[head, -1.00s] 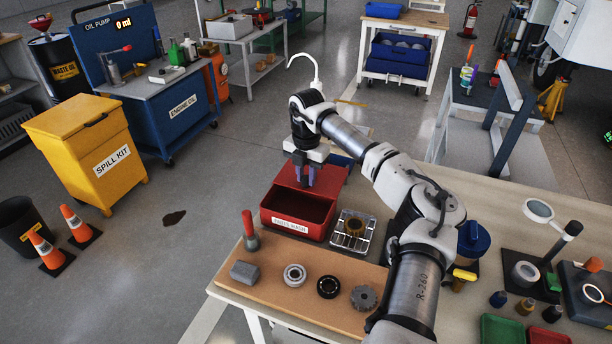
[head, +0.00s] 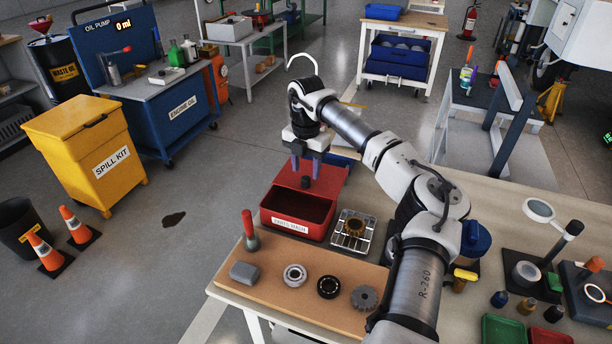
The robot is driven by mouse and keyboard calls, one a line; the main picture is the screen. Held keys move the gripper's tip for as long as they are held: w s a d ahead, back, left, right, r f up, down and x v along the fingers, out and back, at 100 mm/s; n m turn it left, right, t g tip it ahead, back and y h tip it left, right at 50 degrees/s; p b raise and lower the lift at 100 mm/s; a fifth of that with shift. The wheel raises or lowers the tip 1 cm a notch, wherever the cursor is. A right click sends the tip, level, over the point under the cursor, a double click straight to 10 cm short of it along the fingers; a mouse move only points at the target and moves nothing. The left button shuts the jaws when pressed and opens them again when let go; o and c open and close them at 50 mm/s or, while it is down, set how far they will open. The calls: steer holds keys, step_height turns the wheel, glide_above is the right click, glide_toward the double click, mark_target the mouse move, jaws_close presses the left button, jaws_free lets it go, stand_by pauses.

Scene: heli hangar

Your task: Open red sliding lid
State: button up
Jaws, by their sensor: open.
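The red parts wash box (head: 290,226) stands on the workbench, with its front part uncovered and its dark inside showing. Its red sliding lid (head: 328,180) lies pushed back over the rear, and a dark knob (head: 305,182) stands on it. My gripper (head: 306,171) points down just above the knob. Its two purple fingers are spread, with a gap between them, and nothing shows held. The knob looks clear of the fingertips.
A cork mat (head: 262,285) with several metal parts lies in front. My arm spans the bench to the right. A blue-lidded container (head: 475,240) stands beyond it.

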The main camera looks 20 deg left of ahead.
step_height(320, 180, up, 11)
steer(key=b, duration=0.1)
steer(key=shift+f, duration=0.15)
steer(key=shift+f, duration=0.1)
stand_by(0.3)
